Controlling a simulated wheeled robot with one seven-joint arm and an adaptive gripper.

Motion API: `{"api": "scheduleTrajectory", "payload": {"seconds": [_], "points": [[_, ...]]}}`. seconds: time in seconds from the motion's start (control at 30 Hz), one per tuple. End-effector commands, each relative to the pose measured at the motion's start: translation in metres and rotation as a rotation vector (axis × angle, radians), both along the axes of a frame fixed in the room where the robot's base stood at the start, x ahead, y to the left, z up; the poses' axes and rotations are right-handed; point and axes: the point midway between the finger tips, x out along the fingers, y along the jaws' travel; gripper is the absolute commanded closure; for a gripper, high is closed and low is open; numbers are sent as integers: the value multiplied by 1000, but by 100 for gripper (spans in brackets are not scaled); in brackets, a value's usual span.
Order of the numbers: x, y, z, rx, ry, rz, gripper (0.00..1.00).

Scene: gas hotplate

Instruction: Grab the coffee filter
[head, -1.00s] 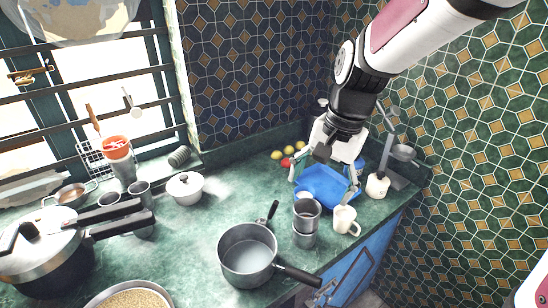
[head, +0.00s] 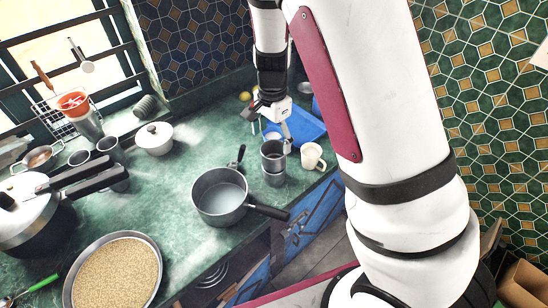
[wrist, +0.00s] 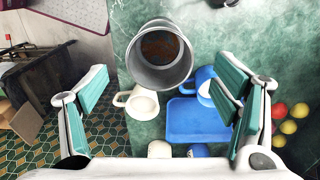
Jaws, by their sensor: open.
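The coffee filter (head: 273,163) looks to be the steel cylinder of stacked cups standing upright on the green counter near its front edge. In the wrist view the coffee filter (wrist: 160,62) is at top centre, seen from above, with something brown inside. My gripper (head: 272,118) is just behind and above it in the head view. In the wrist view my gripper (wrist: 160,100) is open, with one finger pad on each side and nothing between them. The filter lies ahead of the fingertips; I cannot tell whether a finger touches it.
A white mug (head: 312,156) stands right of the filter. A blue tray (head: 305,127) and a blue mug (wrist: 204,79) are near. A saucepan (head: 221,196) is to the left, its handle pointing toward the counter edge. Red and yellow round items (wrist: 289,127) lie beside the tray.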

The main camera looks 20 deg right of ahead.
Motion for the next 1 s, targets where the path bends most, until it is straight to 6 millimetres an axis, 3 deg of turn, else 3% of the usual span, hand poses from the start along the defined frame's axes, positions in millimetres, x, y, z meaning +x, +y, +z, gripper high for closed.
{"api": "scheduleTrajectory", "payload": {"seconds": [0.33, 0.63, 0.97, 1.0], "points": [[-1, -2, -27, -1, 2, 1, 19], [2, -5, -64, 1, 1, 1, 19], [3, -4, -69, 0, -1, 2, 19], [3, -4, -69, 0, -1, 1, 28]]}}
